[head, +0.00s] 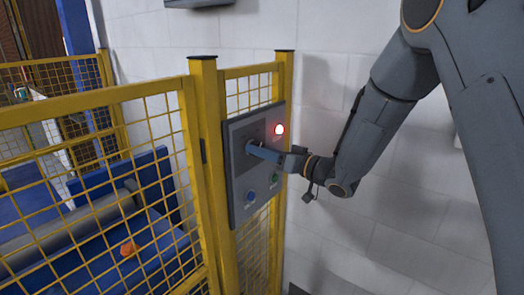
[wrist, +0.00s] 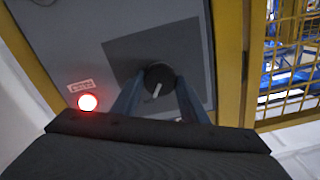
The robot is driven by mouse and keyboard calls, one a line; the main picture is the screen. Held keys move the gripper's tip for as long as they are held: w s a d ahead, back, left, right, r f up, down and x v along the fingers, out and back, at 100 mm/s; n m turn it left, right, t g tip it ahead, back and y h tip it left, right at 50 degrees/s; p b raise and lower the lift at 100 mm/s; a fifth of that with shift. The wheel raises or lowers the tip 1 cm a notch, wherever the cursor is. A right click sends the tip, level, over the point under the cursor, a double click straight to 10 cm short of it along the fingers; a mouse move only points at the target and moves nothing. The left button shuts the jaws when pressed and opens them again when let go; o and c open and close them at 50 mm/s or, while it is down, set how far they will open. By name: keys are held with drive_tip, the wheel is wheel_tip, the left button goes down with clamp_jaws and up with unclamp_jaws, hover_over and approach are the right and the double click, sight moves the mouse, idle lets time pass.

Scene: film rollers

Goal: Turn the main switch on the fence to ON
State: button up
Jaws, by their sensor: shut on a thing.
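The main switch (wrist: 158,77) is a dark round knob with a pale pointer line, set on a darker square of the grey control panel (head: 236,190). In the wrist view the pointer lies at a slant. In the head view the knob is largely hidden by my gripper (head: 252,149). My gripper reaches the panel from the right, and its two blue-grey fingers are shut on the knob, one on each side; the fingers also show in the wrist view (wrist: 157,95). A lit red lamp (head: 279,129) is near the panel's upper right; it also glows in the wrist view (wrist: 87,102).
The panel hangs on a yellow fence (head: 205,150) with mesh. Below the switch are a blue button (head: 251,196) and a green button (head: 275,177). Behind the fence are a grey roller (head: 75,222) and an orange object (head: 128,248). A white wall stands behind my arm.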

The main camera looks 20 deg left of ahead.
drive_tip(key=shift+s+f, duration=0.1)
drive_tip(key=shift+f, duration=0.1)
drive_tip(key=o, duration=1)
drive_tip(key=shift+r, duration=0.1)
drive_tip(key=shift+o, duration=0.2)
drive_tip(key=b+v, duration=0.2)
drive_tip(key=v, duration=0.5)
drive_tip(key=shift+s+d, duration=0.15)
drive_tip(key=shift+d, duration=0.2)
